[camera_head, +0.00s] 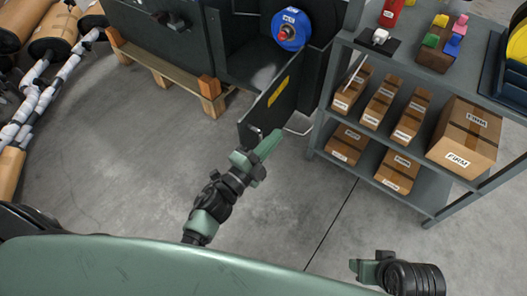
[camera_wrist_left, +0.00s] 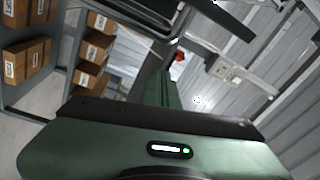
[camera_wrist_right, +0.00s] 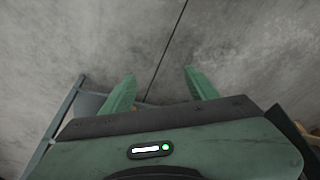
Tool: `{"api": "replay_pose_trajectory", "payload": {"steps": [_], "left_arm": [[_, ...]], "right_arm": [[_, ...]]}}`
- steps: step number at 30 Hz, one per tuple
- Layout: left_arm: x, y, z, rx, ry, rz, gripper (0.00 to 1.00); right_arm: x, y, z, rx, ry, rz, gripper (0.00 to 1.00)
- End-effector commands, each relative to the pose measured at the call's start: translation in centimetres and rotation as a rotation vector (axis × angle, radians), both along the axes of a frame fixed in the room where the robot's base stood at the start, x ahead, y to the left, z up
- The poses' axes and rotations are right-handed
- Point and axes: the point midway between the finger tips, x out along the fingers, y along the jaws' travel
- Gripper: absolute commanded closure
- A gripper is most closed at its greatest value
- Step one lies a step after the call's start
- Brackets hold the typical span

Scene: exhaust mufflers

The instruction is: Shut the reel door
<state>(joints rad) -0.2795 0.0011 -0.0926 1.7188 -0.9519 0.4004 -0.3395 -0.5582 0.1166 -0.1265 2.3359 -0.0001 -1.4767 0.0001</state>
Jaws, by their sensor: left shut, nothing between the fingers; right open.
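The reel door (camera_head: 268,108) is a dark panel with a yellow label, standing swung open from the dark machine cabinet in the head view. Behind it, a blue reel (camera_head: 290,29) with a red centre sits in the cabinet opening. My left gripper (camera_head: 271,143) is shut and empty, with its fingertips close to the outer lower corner of the door; I cannot tell whether they touch. In the left wrist view its green fingers (camera_wrist_left: 170,92) lie together. My right gripper (camera_head: 358,268) is low at the right, away from the door; its fingers (camera_wrist_right: 160,92) are spread over bare floor.
A grey shelf unit (camera_head: 434,219) with several cardboard boxes (camera_head: 464,140) and coloured blocks stands close right of the door. A wooden pallet (camera_head: 160,67) lies under the cabinet. Rolls and wrapped pipes (camera_head: 30,95) are at the far left. The floor (camera_head: 120,160) in front is clear.

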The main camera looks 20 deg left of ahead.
Motion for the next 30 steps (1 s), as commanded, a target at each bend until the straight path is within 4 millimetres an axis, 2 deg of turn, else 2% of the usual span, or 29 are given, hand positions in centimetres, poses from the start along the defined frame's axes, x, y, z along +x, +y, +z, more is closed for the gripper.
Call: {"api": "replay_pose_trajectory", "payload": {"steps": [1,6,23,30], "left_arm": [[-0.1,1.2,-0.9,0.007,0.008,0.005,1.00],[0.0,2.8,-1.3,0.005,0.007,0.004,1.00],[0.0,3.6,-1.4,0.006,0.005,-0.003,1.00],[0.3,5.8,-1.5,0.011,0.005,-0.054,1.00]], "right_arm": [[-0.1,-0.1,0.6,0.000,-0.008,0.000,0.41],[-0.4,-0.1,1.8,0.001,-0.013,-0.001,0.41],[-0.6,-0.2,2.2,-0.001,-0.012,-0.001,0.41],[-0.9,-0.2,2.9,0.000,-0.016,-0.001,0.41]]}}
